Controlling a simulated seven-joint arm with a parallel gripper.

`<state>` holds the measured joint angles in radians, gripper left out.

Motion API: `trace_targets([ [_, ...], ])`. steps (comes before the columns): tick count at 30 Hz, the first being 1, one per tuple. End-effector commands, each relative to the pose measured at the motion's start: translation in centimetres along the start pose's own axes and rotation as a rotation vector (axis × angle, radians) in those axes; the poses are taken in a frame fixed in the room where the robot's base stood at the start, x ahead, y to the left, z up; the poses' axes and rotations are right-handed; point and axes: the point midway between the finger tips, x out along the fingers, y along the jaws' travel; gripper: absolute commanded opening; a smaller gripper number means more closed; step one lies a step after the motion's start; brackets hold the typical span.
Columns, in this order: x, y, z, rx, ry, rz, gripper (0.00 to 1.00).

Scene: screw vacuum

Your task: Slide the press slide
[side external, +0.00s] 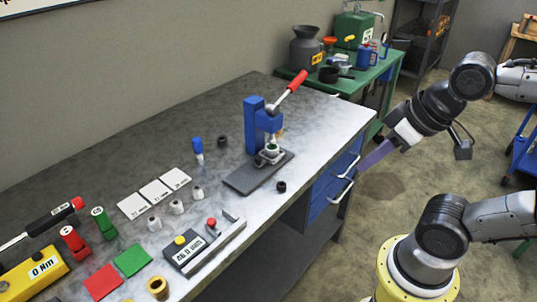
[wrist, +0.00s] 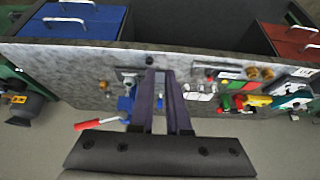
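The press (side external: 252,125) is a blue column with a raised lever ending in a red grip (side external: 298,81). It stands on a dark base plate (side external: 243,181) near the bench's front edge. A small metal carrier, which looks like the press slide (side external: 272,158), sits under the press head with a green round part on it. In the wrist view, the press (wrist: 124,103) and its red grip (wrist: 97,123) are left of my fingers, and the slide cannot be made out. My gripper (side external: 366,161) has purple fingers, apart and empty (wrist: 160,74), right of the press beyond the bench's front edge.
The grey bench (side external: 90,165) holds white cards (side external: 155,191), small pale parts, a button box (side external: 186,253) and red and green bottles left of the press. A black ring (side external: 281,187) lies close to the base plate. Blue drawers (side external: 335,175) sit under the bench.

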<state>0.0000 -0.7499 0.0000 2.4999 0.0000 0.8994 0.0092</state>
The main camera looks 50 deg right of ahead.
Motion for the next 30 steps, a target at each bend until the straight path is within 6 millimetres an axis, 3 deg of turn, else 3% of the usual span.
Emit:
trace_targets([
  [2, -0.1, 0.1, -0.4, 0.031, 0.018, 0.003, 0.31],
  [4, -0.9, 0.3, -2.5, 0.076, 0.077, 0.012, 0.41],
  [8, -0.9, 0.9, -7.3, 0.152, 0.117, 0.034, 0.41],
  [13, 1.0, 1.5, -13.3, 0.223, 0.122, 0.059, 0.41],
  [17, 4.3, 2.0, -17.7, 0.265, 0.100, 0.080, 0.41],
  [21, 9.1, 2.4, -21.1, 0.288, 0.054, 0.102, 0.41],
  [25, 13.4, 2.6, -22.3, 0.284, -0.005, 0.120, 0.41],
  [30, 16.9, 2.7, -21.6, 0.276, -0.079, 0.132, 0.41],
])
